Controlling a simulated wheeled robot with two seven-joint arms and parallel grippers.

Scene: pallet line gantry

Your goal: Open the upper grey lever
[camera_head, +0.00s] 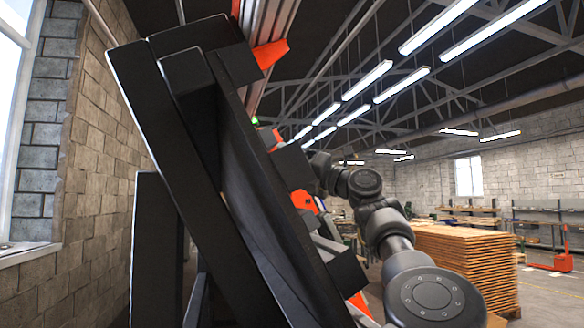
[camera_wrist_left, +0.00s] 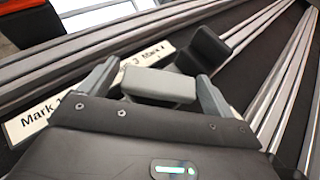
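In the left wrist view my left gripper (camera_wrist_left: 158,78) has its two grey fingers spread apart. A light grey block-shaped handle (camera_wrist_left: 158,88), which looks like a grey lever, sits between them. Narrow gaps seem to show beside it, so I see no firm grip. Whether it is the upper lever cannot be told.
A large black frame (camera_head: 180,130) with orange brackets (camera_head: 270,53) fills the head view's left and middle. Stacked wooden boards (camera_head: 470,262) stand at the right. Metal rails (camera_wrist_left: 280,75) and a white "Mark" label strip (camera_wrist_left: 28,120) lie around the handle in the wrist view.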

